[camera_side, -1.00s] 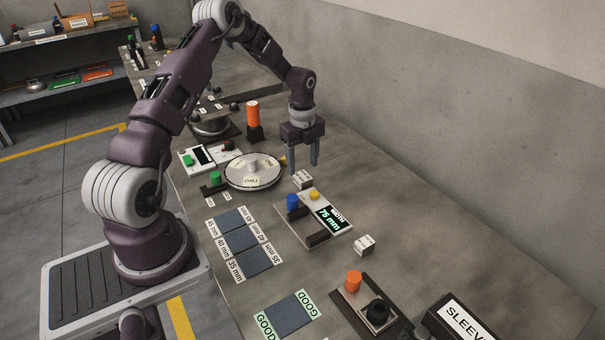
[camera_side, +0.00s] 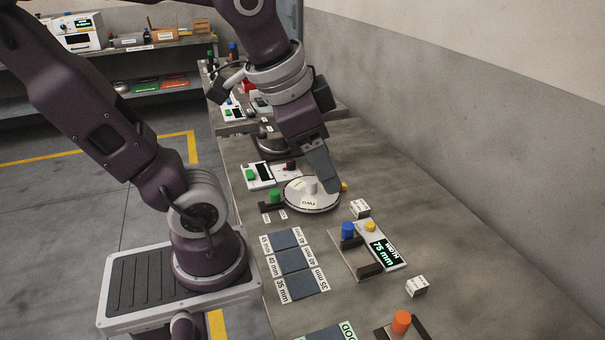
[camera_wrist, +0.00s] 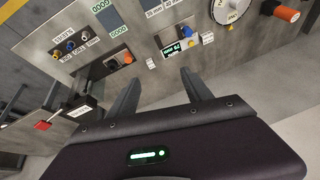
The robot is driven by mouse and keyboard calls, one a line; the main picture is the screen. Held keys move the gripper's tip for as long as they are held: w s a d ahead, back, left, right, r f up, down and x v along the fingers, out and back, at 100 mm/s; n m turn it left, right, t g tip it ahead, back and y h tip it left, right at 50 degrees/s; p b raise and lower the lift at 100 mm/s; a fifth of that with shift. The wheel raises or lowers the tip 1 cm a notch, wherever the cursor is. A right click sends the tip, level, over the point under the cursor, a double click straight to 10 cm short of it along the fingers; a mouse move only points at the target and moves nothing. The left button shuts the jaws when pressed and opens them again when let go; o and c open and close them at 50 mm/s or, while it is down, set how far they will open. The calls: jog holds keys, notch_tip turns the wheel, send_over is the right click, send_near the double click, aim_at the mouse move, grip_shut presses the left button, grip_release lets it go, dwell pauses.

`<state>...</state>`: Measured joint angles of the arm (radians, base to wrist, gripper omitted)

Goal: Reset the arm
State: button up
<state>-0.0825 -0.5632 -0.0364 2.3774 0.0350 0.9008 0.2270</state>
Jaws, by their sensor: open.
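My gripper (camera_side: 324,180) hangs high over the bench, in front of the round white dial (camera_side: 312,194) in the side view. Its fingers point down and show nearly edge-on, one hiding the other. In the wrist view my gripper (camera_wrist: 157,82) shows two dark fingers spread apart with nothing between them. The wrist view looks across the bench from above, with the fixtures lying beyond the fingertips. How far the fingers are above the dial is hard to tell.
A width gauge (camera_side: 382,252) reading 75 mm has blue and yellow knobs. Dark sorting pads (camera_side: 294,260) lie left of it. An orange knob (camera_side: 401,321) stands in front. The wall (camera_side: 450,110) runs along the right, with bare bench before it. An orange cylinder (camera_wrist: 287,14) shows in the wrist view.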

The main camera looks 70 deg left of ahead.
jog(key=s, duration=0.1)
jog(key=s+d+n, duration=0.1)
jog(key=s+f+n, duration=0.1)
jog(key=s, duration=0.1)
jog(key=shift+d+t+h, duration=0.3)
jog(key=shift+h, duration=0.1)
dwell(0.8)
